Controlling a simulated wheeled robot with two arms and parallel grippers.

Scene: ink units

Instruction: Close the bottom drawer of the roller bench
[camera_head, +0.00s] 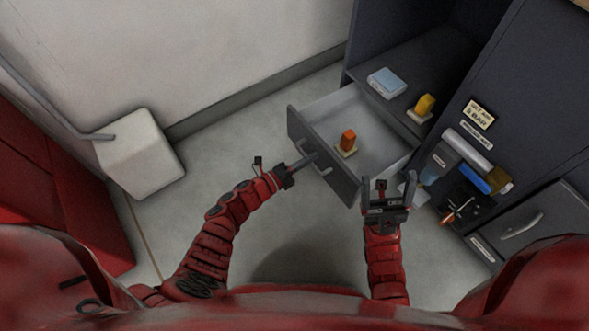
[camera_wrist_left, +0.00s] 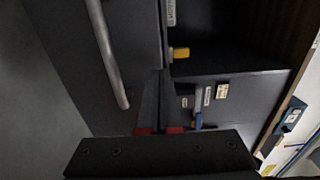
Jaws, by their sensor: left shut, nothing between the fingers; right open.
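The drawer (camera_head: 345,182) of the dark roller bench (camera_head: 418,58) stands pulled out in the head view, with a dark front panel and a light interior. An orange block on a small pale base (camera_head: 348,141) is inside it. The drawer's bar handle (camera_head: 306,157) is on the front panel; a bar handle also shows large in the left wrist view (camera_wrist_left: 107,52). My left gripper (camera_head: 304,162) is shut and empty, close to the drawer front by the handle; contact is unclear. My right gripper (camera_head: 382,187) is open and empty, near the front panel's right end.
Above the drawer, a shelf holds a blue-white box (camera_head: 386,83) and a yellow block (camera_head: 424,104). Cylinders and tools (camera_head: 468,170) are at the right, beside another handled front (camera_head: 522,226). A white bin-like block (camera_head: 138,155) stands left. The floor between is clear.

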